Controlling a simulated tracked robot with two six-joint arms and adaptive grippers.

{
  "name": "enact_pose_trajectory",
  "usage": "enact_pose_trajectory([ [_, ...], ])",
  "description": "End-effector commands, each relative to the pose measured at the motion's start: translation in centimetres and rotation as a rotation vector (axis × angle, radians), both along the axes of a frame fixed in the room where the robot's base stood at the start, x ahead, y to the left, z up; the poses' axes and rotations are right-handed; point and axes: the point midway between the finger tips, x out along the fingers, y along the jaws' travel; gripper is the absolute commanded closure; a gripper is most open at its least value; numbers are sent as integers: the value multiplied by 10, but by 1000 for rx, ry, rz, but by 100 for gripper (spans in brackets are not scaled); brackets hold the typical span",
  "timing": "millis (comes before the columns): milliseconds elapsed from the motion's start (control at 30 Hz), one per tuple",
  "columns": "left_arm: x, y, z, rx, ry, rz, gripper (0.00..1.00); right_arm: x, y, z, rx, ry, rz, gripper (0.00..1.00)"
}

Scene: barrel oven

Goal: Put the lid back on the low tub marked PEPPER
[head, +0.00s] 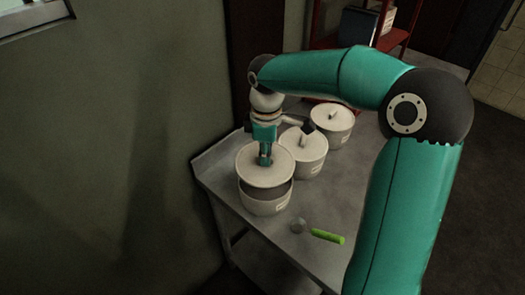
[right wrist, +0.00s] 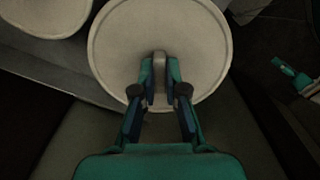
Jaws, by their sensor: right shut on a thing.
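My right gripper (head: 265,160) is shut on the upright handle of a round pale lid (head: 255,174). The lid is over the nearest low tub (head: 265,206), and a dark gap shows between the lid and the tub's front rim. The tub has a small label at its front right, too small to read. My left gripper is not in the head view.
Two more lidded tubs, the middle one (head: 304,160) and the far one (head: 333,133), stand in a row behind on the grey metal table (head: 222,172). A scoop with a green handle (head: 327,236) lies in front of them. A wall rises at the left.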

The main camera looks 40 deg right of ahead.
Motion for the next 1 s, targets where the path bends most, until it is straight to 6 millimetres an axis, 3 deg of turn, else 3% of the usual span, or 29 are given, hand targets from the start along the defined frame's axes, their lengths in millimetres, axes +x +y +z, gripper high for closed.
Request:
enact_pose_trajectory([
  [500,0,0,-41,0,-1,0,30,1,1,-49,0,2,2,100],
  [1000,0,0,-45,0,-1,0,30,2,2,-56,-1,1,5,100],
])
